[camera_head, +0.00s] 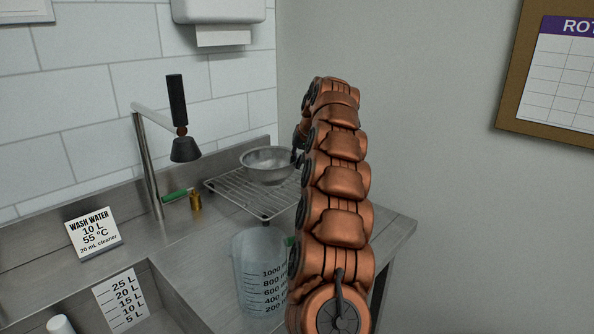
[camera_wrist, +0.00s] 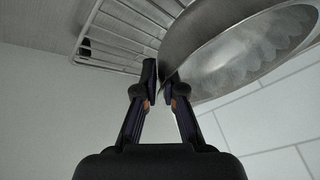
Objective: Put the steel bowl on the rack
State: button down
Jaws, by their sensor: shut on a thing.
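The steel bowl (camera_head: 268,165) is at the wire rack (camera_head: 240,193) in the head view, open side up. In the wrist view the bowl (camera_wrist: 205,45) fills the upper right, with the rack's wires (camera_wrist: 125,30) beside and behind it. My gripper (camera_wrist: 160,84) is shut on the bowl's rim. In the head view only a small dark part of the gripper (camera_head: 298,157) shows at the bowl's right edge; my arm hides the rest. I cannot tell whether the bowl's base touches the wires.
A clear measuring jug (camera_head: 260,275) stands in front of the rack, close to my arm. A tap (camera_head: 150,165), a brass weight-like piece (camera_head: 195,201) and a green-handled tool (camera_head: 177,195) are to the left. A wash water sign (camera_head: 93,233) stands by the sink (camera_head: 165,300).

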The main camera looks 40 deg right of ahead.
jog(key=shift+d+f, duration=0.1)
jog(key=shift+f, duration=0.05)
jog(key=shift+f, duration=1.6)
jog(key=c, duration=1.3)
grip_release()
jog(key=v, duration=1.2)
jog(key=shift+d, duration=0.1)
